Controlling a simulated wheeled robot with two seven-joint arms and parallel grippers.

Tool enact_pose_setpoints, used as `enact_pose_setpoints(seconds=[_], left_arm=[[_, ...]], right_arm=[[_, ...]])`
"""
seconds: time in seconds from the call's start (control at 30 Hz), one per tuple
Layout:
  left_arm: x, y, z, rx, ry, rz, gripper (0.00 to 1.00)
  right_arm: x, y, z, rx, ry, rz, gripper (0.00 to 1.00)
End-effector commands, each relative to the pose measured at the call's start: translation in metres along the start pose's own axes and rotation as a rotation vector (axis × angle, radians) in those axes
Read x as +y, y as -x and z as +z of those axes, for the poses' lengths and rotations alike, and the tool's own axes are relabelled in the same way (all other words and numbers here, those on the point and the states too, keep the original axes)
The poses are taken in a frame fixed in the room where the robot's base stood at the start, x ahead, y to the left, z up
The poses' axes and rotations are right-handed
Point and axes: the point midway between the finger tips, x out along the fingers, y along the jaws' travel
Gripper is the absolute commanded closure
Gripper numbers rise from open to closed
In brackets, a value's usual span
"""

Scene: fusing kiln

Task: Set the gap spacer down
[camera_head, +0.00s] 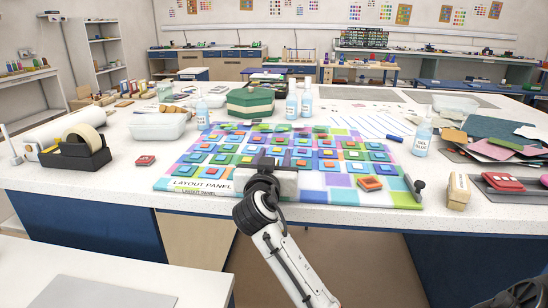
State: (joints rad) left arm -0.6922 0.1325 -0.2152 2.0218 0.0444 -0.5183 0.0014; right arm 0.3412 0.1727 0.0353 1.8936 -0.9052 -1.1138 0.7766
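The layout panel (200,185) lies on the white worktable, covered with rows of coloured square tiles. My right gripper (264,162) is over the front middle of this panel, seen from behind. Its wrist and a grey block-shaped part hide the fingertips, so I cannot tell whether it is open or shut or holds anything. I cannot pick out the gap spacer with certainty; it may be hidden by the gripper. My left gripper is not in view.
A black tape dispenser (75,158) and a clear tub (158,128) stand left of the panel. A green box (250,103) and bottles (306,101) stand behind it. A labelled wooden block (458,192) and a bottle (422,138) are on the right. The front strip is mostly clear.

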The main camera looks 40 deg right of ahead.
Motion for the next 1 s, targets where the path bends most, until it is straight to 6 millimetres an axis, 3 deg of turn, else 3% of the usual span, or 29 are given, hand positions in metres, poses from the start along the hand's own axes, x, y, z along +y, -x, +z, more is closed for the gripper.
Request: enact_pose_setpoints(seconds=[0.37, 0.7, 1.0], left_arm=[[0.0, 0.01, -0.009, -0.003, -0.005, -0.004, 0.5], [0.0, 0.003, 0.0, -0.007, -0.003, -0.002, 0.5], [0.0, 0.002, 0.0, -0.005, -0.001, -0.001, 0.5]], right_arm=[[-0.001, 0.004, -0.015, -0.001, -0.001, -0.002, 0.6], [-0.001, 0.083, -0.01, -0.003, -0.003, -0.003, 0.6], [0.0, 0.118, -0.012, 0.0, -0.002, 0.0, 0.6]])
